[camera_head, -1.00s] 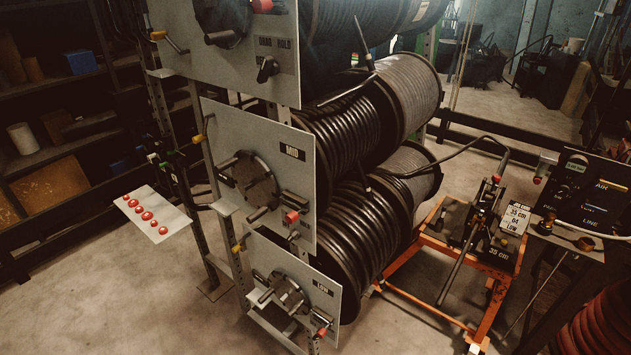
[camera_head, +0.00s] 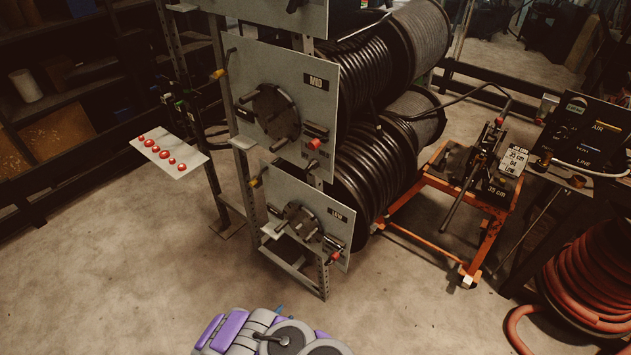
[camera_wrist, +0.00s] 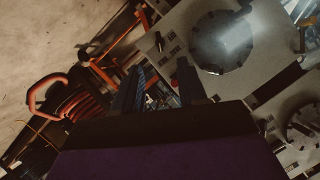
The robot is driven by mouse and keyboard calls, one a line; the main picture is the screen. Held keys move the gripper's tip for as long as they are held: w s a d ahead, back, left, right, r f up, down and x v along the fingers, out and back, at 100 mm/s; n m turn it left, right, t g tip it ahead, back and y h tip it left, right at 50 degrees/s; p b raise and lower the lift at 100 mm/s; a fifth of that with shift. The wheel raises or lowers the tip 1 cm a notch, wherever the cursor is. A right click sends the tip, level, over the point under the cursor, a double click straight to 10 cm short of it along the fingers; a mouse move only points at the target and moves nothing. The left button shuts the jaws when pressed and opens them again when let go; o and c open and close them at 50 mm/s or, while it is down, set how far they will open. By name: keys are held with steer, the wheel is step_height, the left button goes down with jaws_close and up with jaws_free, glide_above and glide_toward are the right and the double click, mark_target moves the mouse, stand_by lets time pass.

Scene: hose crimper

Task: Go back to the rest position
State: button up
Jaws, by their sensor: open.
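My gripper (camera_wrist: 158,80) shows in the wrist view as two dark fingers standing apart, open with nothing between them. In the head view, my purple and grey arm (camera_head: 270,335) shows at the bottom edge, over the floor in front of the rack.
The hose rack has a MID panel (camera_head: 308,135) and a LOW panel (camera_head: 328,248). An orange cart (camera_head: 400,215) with a crimper stands right of it. Coiled red hose (camera_head: 595,285) lies far right. A white plate with red buttons (camera_head: 190,167) juts out left. Floor at lower left is clear.

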steer(key=w+a+r+n+g+y, duration=0.1)
steer(key=w+a+r+y, duration=0.1)
steer(key=w+r, duration=0.55)
steer(key=w+a+r+n+g+y, duration=0.1)
steer(key=w+a+r+g+y, duration=0.15)
steer(key=w+r, duration=0.5)
steer(key=s+d+r+n+g+y, duration=0.1)
steer(key=d+r+n, duration=0.15)
steer(key=r, duration=0.65)
steer(key=s+d+r+n+g+y, duration=0.1)
steer(key=d+r+y, duration=0.15)
steer(key=r, duration=0.65)
steer(key=s+d+r+n+g, duration=0.2)
steer(key=s+d+r, duration=0.5)
steer(key=r, duration=0.1)
steer(key=s+d+r+n+g+h, duration=0.1)
steer(key=s+d+r, duration=0.3)
steer(key=s, duration=0.7)
steer(key=s+d+r+n+g, duration=0.1)
steer(key=s+d+r+g, duration=0.2)
steer(key=s+d, duration=0.5)
steer(key=s+d+r+n+g+h, duration=0.1)
steer(key=s+d+r, duration=0.4)
steer(key=s, duration=1)
steer(key=shift+s+d+r+n+g+h, duration=0.2)
steer(key=shift+d+n+g+h, duration=0.1)
steer(key=shift+d+n+g, duration=0.3)
